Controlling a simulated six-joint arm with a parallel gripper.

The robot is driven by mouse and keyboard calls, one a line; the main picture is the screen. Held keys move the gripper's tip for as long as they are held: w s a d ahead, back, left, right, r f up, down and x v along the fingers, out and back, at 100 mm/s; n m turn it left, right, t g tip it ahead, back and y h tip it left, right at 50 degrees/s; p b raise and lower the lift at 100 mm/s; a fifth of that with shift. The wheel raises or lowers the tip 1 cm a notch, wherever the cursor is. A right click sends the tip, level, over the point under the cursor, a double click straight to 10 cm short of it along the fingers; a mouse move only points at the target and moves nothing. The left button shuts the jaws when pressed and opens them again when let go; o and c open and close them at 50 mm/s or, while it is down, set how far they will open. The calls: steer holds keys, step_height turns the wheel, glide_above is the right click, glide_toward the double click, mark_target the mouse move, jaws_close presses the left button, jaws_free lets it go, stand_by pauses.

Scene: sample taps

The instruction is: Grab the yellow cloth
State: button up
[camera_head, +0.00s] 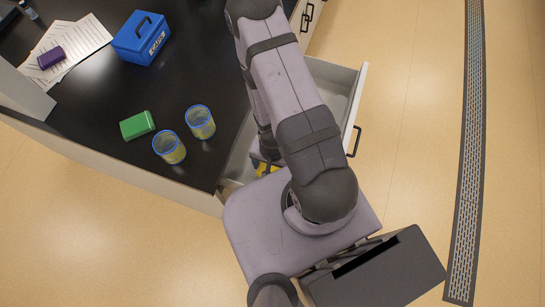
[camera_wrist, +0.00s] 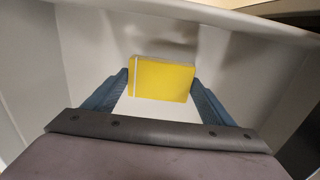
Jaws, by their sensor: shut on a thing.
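The yellow cloth (camera_wrist: 161,79) looks like a flat yellow block with a pale stripe near its left end. It is inside the open white drawer (camera_wrist: 240,60), between the two blue fingers of my gripper (camera_wrist: 160,85) in the wrist view. The fingers are shut on it, one at each end. In the head view the cloth (camera_head: 266,169) shows only as a small yellow patch beside my arm, at the near end of the drawer (camera_head: 345,77). My arm hides most of the gripper and much of the drawer there.
The drawer walls surround my gripper. Open floor lies to the right.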

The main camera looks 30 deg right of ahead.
step_height(320, 180, up, 7)
steer(key=shift+f+p, duration=0.1)
steer(key=shift+p, duration=0.7)
steer(key=shift+r+p, duration=0.8)
steer(key=shift+p, duration=0.15)
